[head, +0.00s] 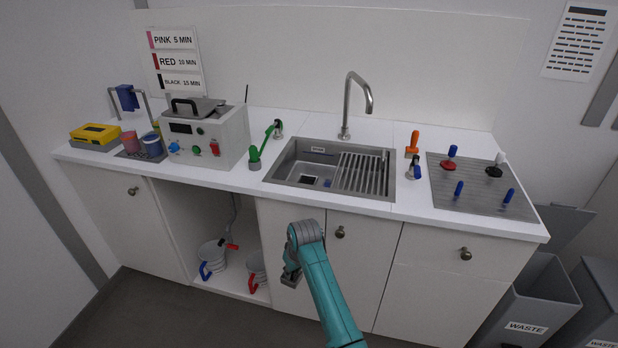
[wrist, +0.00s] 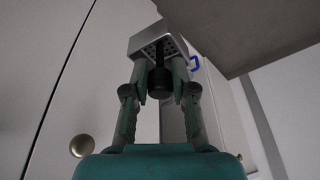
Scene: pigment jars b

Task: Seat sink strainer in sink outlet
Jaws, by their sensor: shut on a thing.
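The sink strainer (wrist: 152,46) is a grey square piece with a grid of holes and a dark knob, seen in the wrist view. My gripper (wrist: 166,92) is shut on that knob, and the strainer sits beyond the fingertips. In the head view my gripper (head: 291,272) is low in front of the cabinet doors, below the counter edge, and the strainer shows there only as a small grey shape. The sink outlet (head: 308,180) appears as a dark square in the left part of the sink basin (head: 280,172), above and behind my gripper. Its details are too small to tell.
A ribbed drain rack (head: 361,174) covers the sink's right part. The tap (head: 347,105) stands behind it. A green brush (head: 254,157) lies left of the sink; an orange-handled tool (head: 412,143) lies right. The counter front edge (head: 320,207) lies between my gripper and the basin.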

